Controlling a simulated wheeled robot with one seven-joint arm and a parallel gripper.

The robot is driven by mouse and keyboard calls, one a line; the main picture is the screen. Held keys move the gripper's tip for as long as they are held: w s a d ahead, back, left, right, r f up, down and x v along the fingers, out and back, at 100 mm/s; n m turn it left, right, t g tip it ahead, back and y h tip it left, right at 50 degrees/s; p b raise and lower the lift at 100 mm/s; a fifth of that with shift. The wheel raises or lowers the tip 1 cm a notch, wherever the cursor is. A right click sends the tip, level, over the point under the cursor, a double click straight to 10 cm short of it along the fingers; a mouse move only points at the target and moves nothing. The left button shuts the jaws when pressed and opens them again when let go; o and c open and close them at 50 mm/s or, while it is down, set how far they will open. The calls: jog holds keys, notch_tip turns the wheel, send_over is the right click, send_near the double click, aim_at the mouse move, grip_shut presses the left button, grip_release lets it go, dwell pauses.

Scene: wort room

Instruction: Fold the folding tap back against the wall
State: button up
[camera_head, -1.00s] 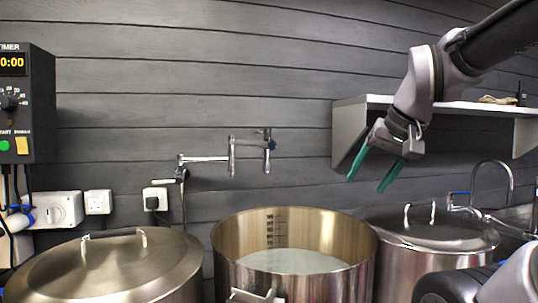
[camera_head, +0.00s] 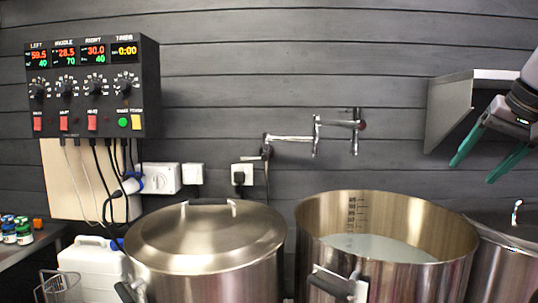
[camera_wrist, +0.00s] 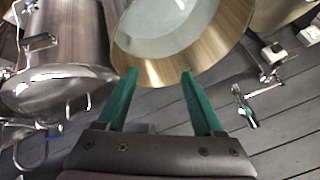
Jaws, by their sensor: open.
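The folding tap (camera_head: 290,138) is a chrome jointed pipe on the dark plank wall, with its wall end at the left, a joint in the middle and a downturned end with a dark handle at the right. Its arms stretch rightward, above the back rim of the open middle pot in the picture; how far they stand off the wall is hard to tell. The tap also shows at the right of the wrist view (camera_wrist: 264,90). My gripper (camera_head: 472,170) is open and empty, right of the tap and apart from it. Its green fingers (camera_wrist: 160,73) point toward the open pot in the wrist view.
The open steel pot (camera_head: 310,225) holds pale liquid. A lidded pot (camera_head: 205,240) stands left, another lidded pot (camera_head: 510,228) right. A wall shelf (camera_head: 448,115) is near my gripper. A control box (camera_head: 95,85) and sockets (camera_head: 193,173) are left. The wall around the tap is clear.

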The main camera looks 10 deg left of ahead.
dwell(0.3)
grip_shut()
jog(key=w+a+r+n+g+y, duration=0.2)
jog(key=w+r+n, duration=0.1)
jog(key=w, duration=0.5)
jog(key=w+a+r+n+g+y, duration=0.1)
jog(key=w+a+r+n, duration=0.15)
jog(key=w, duration=0.65)
jog(key=w+a+r+n+g+y, duration=0.2)
jog(key=w+n, duration=0.2)
jog(key=w, duration=0.4)
jog(key=a+f, duration=0.8)
jog(key=a, duration=0.1)
jog(key=shift+w+a, duration=0.25)
jog(key=shift+a, duration=0.1)
